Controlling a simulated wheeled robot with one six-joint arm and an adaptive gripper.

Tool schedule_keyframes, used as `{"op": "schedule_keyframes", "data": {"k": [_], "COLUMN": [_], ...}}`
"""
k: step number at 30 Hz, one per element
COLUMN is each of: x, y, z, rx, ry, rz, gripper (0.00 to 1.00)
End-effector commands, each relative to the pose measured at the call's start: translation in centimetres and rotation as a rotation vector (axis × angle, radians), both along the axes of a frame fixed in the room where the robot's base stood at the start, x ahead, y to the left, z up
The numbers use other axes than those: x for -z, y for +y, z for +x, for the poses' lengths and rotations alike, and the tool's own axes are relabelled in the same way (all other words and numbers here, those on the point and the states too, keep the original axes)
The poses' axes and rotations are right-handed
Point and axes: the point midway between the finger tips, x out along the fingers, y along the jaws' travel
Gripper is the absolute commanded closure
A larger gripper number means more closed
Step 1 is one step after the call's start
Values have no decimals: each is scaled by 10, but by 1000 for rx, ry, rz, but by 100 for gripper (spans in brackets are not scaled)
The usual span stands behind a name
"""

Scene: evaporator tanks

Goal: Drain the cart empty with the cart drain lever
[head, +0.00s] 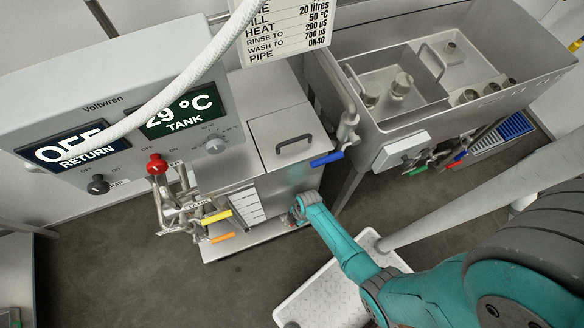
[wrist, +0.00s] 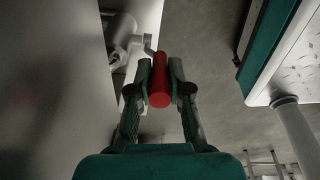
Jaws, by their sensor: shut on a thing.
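The cart (head: 280,190) is a metal tank box with a lidded top and a control panel. The drain lever has a red cylindrical grip (wrist: 160,88), seen in the wrist view beside a metal valve fitting (wrist: 138,42). My gripper (wrist: 160,72) is shut around this red grip, with one finger on each side. In the head view my gripper (head: 297,211) is low at the right side of the cart, and the lever is hidden there. A white scale strip (head: 240,208) is on the cart's front. The liquid level cannot be read.
Yellow (head: 216,217), orange (head: 222,238) and blue (head: 327,159) handles are near my arm. A sink (head: 470,110) stands at the right. A white platform (head: 325,295) lies below my arm.

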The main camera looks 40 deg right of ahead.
Motion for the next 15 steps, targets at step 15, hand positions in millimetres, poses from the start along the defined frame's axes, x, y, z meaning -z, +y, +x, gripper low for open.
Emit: {"op": "schedule_keyframes", "data": {"k": [15], "x": [14], "y": [-27], "z": [-7], "rx": [6], "ry": [-105], "rz": [320], "gripper": [100]}}
